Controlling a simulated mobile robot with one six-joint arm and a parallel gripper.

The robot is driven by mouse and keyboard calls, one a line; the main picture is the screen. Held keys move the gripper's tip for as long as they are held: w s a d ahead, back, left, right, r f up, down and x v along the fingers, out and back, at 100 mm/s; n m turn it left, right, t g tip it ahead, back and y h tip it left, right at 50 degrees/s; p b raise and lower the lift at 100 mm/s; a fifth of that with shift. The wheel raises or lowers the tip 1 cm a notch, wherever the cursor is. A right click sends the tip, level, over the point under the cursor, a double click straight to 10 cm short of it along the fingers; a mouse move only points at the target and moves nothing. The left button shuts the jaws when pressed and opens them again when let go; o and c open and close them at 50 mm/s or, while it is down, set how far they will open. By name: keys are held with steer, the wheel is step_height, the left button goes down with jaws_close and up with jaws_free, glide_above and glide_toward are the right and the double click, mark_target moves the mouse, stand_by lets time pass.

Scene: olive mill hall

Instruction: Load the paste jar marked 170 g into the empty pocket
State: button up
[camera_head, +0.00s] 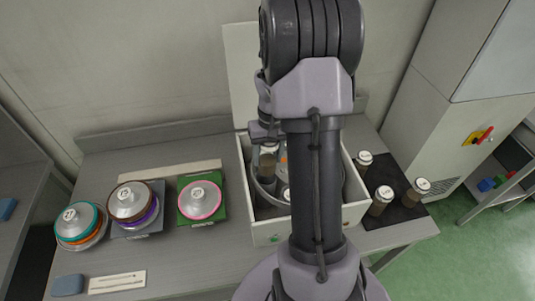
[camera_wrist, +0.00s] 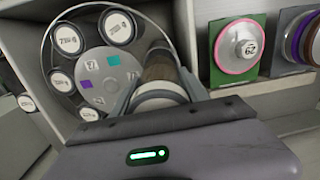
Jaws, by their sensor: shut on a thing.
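My gripper (camera_wrist: 158,62) is shut on a jar (camera_wrist: 160,93) with a pale cap and a brown body; no mark on it is readable. The jar points down into the round carousel (camera_wrist: 108,88), at a gap in its ring of white-topped jars (camera_wrist: 117,27). Whether it is seated in a pocket I cannot tell. The carousel's grey hub carries purple and teal squares. In the head view my gripper (camera_head: 267,142) is over the left part of the white box (camera_head: 268,232), and my arm hides much of the carousel. The held jar (camera_head: 268,160) shows below the fingers.
Several more jars (camera_head: 381,200) stand on a black mat (camera_head: 405,212) right of the box. Left of it are discs with silver hubs: pink on a green plate (camera_head: 200,199), brown and purple (camera_head: 130,202), teal and orange (camera_head: 80,222). The box's lid (camera_head: 241,70) stands open behind.

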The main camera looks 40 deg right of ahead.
mark_target(266, 174)
steer(key=f+b, duration=0.1)
steer(key=f, duration=0.1)
steer(key=f+b, duration=0.4)
steer(key=f, duration=0.1)
steer(key=shift+a, duration=0.35)
steer(key=shift+s+a+f+b, duration=0.1)
steer(key=shift+a+f+b, duration=0.25)
steer(key=shift+f+b, duration=0.15)
steer(key=o, duration=1.6)
steer(key=shift+d+r, duration=0.15)
steer(key=r+p, duration=0.1)
steer(key=r, duration=0.4)
steer(key=r+p, duration=0.2)
steer(key=r, duration=0.4)
steer(key=d+r+p, duration=0.1)
steer(key=r+p, duration=0.1)
steer(key=r, duration=0.4)
steer(key=shift+w+r, duration=0.2)
steer(key=shift+r, duration=0.05)
